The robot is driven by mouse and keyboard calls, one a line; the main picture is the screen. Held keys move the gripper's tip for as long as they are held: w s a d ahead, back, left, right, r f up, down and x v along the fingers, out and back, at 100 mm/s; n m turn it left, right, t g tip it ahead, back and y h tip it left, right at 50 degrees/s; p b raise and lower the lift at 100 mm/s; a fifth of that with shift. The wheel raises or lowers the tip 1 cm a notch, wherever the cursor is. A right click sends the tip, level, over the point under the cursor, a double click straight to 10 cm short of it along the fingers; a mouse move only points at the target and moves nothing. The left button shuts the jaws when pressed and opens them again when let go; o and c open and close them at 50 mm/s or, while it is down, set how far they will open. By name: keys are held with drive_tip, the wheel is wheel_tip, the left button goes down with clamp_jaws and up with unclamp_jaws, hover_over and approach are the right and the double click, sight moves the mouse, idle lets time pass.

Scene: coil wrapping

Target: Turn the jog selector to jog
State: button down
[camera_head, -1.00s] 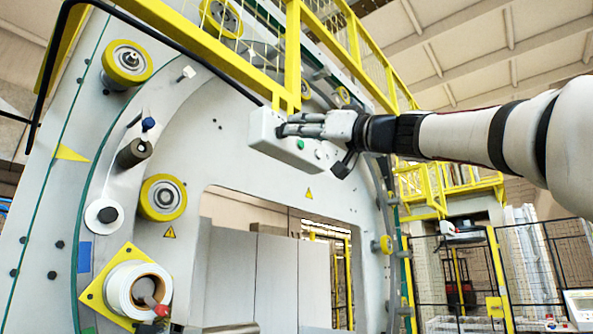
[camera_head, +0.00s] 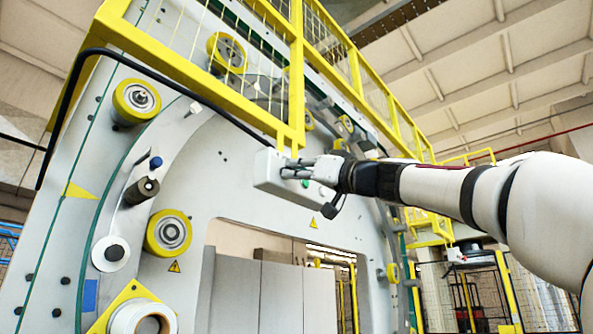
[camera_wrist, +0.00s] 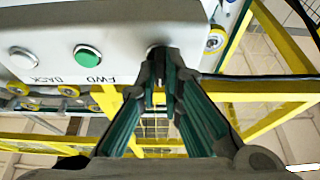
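The control box (camera_head: 268,172) is a light grey box on the big ring-shaped machine. In the wrist view its face (camera_wrist: 110,22) carries a white button marked BACK (camera_wrist: 22,57) and a green button marked FWD (camera_wrist: 88,55), with labels upside down. The jog selector (camera_wrist: 152,48) is at the right end of this row, mostly hidden by my fingertips. My gripper (camera_wrist: 160,68) has its fingers close together around the selector. In the head view my gripper (camera_head: 298,170) reaches the box face from the right. The selector's setting and label cannot be read.
A yellow guard rail (camera_head: 297,80) rises just above the box, and a black bent tube (camera_head: 190,88) runs towards it. Yellow rollers (camera_head: 168,233) stand on the machine face at left. Below the box is the machine's large opening (camera_head: 255,240).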

drive_tip(key=shift+m, duration=0.3)
drive_tip(key=shift+s+a+r+m+t+h+p, duration=0.1)
drive_tip(key=shift+m+t+h+p, duration=0.25)
drive_tip(key=shift+m+h+p, duration=2.3)
drive_tip(key=shift+s+a+r+m+t+h+p, duration=0.2)
drive_tip(key=shift+m+p, duration=1)
drive_tip(key=shift+m, duration=3.35)
drive_tip(key=shift+w+d+f+m+t+h+p, duration=0.1)
drive_tip(key=shift+m+t+h+p, duration=0.35)
drive_tip(key=shift+m+h+p, duration=2.2)
drive_tip(key=shift+m+y+b, duration=0.7)
drive_tip(key=shift+m+y, duration=0.45)
drive_tip(key=shift+y, duration=0.05)
drive_tip(key=c, duration=1.7)
unclamp_jaws()
